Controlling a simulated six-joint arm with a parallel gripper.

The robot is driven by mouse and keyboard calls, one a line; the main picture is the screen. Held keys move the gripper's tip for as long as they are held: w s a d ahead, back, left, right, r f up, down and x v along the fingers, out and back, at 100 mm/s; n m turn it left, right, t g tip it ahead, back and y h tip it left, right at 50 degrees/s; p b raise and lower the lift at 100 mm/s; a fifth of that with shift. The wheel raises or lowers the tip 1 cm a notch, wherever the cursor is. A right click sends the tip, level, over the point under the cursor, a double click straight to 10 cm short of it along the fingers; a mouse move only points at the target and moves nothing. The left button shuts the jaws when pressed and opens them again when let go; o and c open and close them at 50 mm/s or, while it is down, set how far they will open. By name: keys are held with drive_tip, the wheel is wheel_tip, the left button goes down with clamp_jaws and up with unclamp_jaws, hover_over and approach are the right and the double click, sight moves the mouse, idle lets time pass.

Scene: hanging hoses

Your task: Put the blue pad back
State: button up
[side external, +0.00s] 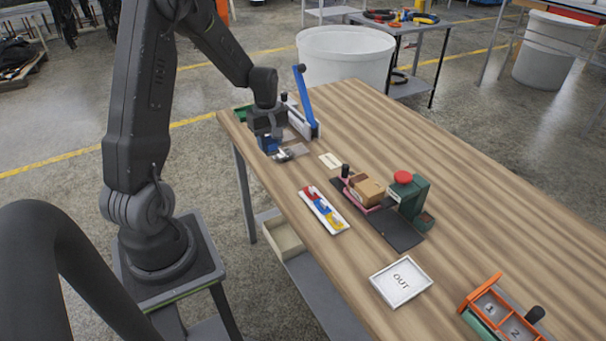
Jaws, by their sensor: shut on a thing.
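My gripper (276,150) is at the far left end of the wooden table, pointing down and low over the tabletop. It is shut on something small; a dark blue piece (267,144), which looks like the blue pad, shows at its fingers. The fingers partly hide it, and I cannot tell whether it touches the table. A white tray (336,227) with red, blue and yellow pieces lies nearer the camera on the table's left side.
A device with a blue lever (305,98) stands just right of my gripper. A green fixture with a red button (403,177) and a cardboard box (367,190) stand mid-table. An OUT tray (374,280) and an orange-framed rack (468,303) are nearer. The table's right side is clear.

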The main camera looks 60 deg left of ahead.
hover_over(303, 180)
wheel_tip(303, 180, down, 5)
drive_tip(key=shift+f, duration=2.2)
drive_tip(key=shift+f, duration=0.15)
drive_tip(key=o, duration=0.8)
